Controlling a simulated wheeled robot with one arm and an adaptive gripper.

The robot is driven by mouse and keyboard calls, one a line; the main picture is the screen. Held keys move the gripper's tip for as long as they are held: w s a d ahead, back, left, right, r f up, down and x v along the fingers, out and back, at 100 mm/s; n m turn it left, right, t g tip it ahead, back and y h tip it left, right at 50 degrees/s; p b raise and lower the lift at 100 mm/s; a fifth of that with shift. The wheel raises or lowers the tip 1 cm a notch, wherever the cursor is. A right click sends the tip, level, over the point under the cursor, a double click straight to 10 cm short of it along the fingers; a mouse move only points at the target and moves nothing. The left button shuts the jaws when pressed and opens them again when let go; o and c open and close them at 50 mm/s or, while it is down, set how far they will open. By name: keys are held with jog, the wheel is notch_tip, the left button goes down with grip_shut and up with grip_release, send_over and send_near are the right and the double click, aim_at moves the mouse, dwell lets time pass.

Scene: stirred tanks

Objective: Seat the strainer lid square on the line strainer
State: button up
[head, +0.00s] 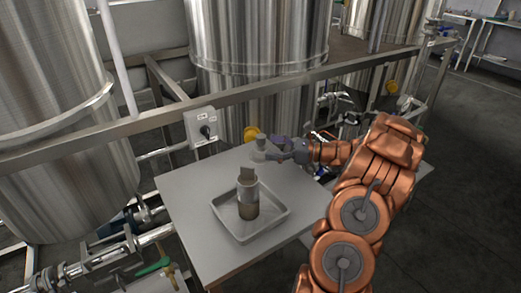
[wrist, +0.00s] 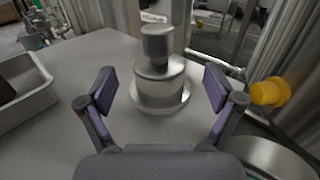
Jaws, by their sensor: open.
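The strainer lid (wrist: 160,85), a grey metal cylinder with a knob on top and a wider rim below, stands upright on the table. In the head view the lid (head: 260,153) is near the table's back edge. My gripper (wrist: 160,88) is open, with one finger on each side of the lid and visible gaps to both. In the head view my gripper (head: 284,154) is just right of the lid. The line strainer (head: 248,205), an upright metal cylinder with a flat grey piece standing up from its top, stands in a tray.
The shallow grey tray (head: 217,222) sits on the table (head: 184,182) left of my arm; its rim also shows in the wrist view (wrist: 44,70). A yellow knob (wrist: 268,92) is beyond the table edge. A metal rail (head: 245,95) and tall tanks stand behind.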

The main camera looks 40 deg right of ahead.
aim_at(261, 146)
jog(key=shift+x, duration=1.9)
jog(key=shift+c, duration=0.2)
jog(key=c, duration=1.5)
